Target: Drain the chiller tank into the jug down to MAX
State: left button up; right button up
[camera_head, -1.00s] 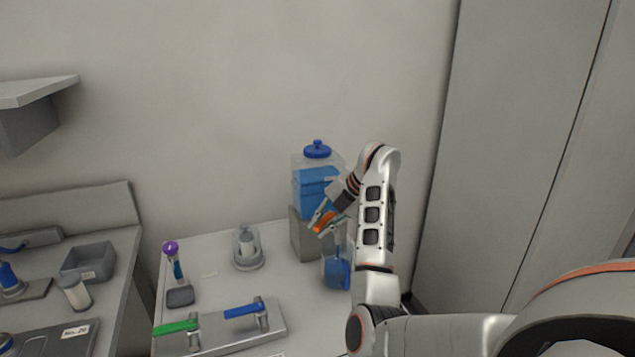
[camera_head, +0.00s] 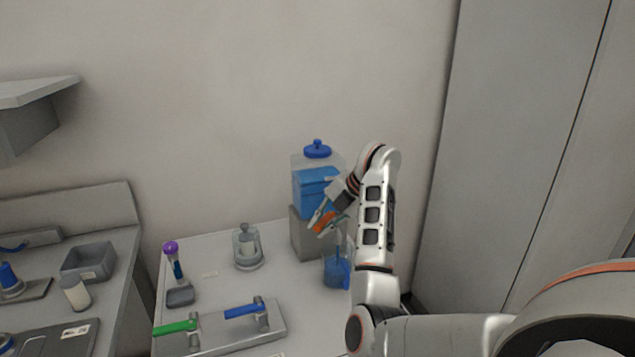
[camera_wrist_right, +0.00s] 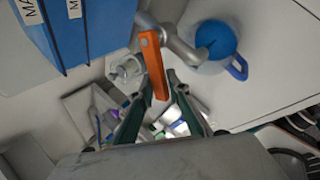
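The chiller tank (camera_head: 318,192) is a clear box with blue liquid and a blue lid, standing on a grey block. Its left-hand labels show only partly in the right wrist view (camera_wrist_right: 75,25). An orange tap lever (camera_wrist_right: 154,65) sticks out from the tap. My right gripper (camera_head: 325,222) is at the lever; in the wrist view its green fingers stand apart, one on each side of the lever. The jug (camera_head: 336,271), clear with a blue handle, stands below the tap and holds blue liquid; it also shows in the wrist view (camera_wrist_right: 215,45). My left gripper is out of view.
A clear-domed device (camera_head: 247,247) stands left of the tank. A grey bin (camera_head: 88,262) is on the side bench. A tall cabinet (camera_head: 520,150) is at right.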

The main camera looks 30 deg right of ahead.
jog(key=shift+w+a+f+m+t+h+b, duration=0.2)
jog(key=shift+w+m+h+b, duration=0.15)
jog(key=shift+m+b, duration=0.3)
jog(key=shift+w+a+f+m+t+h+b, duration=0.15)
jog(key=shift+w+m+h+b, duration=0.25)
jog(key=shift+b, duration=0.45)
jog(key=shift+r+m, duration=0.35)
jog(key=shift+r, duration=0.1)
dwell(1.3)
